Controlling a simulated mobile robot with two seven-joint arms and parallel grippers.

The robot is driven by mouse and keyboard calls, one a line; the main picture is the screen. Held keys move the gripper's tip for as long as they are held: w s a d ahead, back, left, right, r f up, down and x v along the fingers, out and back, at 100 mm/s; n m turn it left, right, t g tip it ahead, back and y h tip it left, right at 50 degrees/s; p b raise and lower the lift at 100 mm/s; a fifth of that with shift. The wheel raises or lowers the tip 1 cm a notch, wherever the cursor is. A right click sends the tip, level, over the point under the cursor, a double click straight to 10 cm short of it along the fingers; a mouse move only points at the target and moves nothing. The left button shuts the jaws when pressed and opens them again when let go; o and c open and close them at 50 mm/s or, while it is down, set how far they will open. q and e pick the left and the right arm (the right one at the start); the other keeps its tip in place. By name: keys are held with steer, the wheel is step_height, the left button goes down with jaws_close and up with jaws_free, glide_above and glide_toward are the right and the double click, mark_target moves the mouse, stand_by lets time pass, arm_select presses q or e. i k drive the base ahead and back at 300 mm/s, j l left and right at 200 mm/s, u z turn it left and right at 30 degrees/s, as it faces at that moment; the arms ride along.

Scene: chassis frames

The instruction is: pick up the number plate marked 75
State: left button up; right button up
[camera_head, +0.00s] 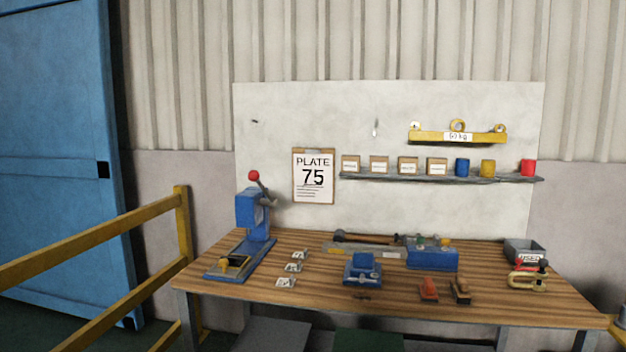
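Three small pale plates lie in a slanted row on the left part of the wooden workbench (320,290): a far plate (299,255), a middle plate (293,267) and a near plate (285,282). Each has dark marks, too small to read, so I cannot tell which is 75. A clipboard sheet (313,177) on the back board reads "PLATE 75". Neither of my grippers is in view.
A blue lever press (252,215) with a red knob stands left of the plates. A blue device (362,269) sits right of them. Stamps (429,290), a grey bin (525,251) and a clamp (527,281) are farther right. A yellow railing (100,236) stands at left.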

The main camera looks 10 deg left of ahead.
mark_target(297, 256)
steer(key=i+j+u, duration=0.25)
steer(key=i, duration=0.5)
steer(key=i+u, duration=0.25)
steer(key=i, duration=0.5)
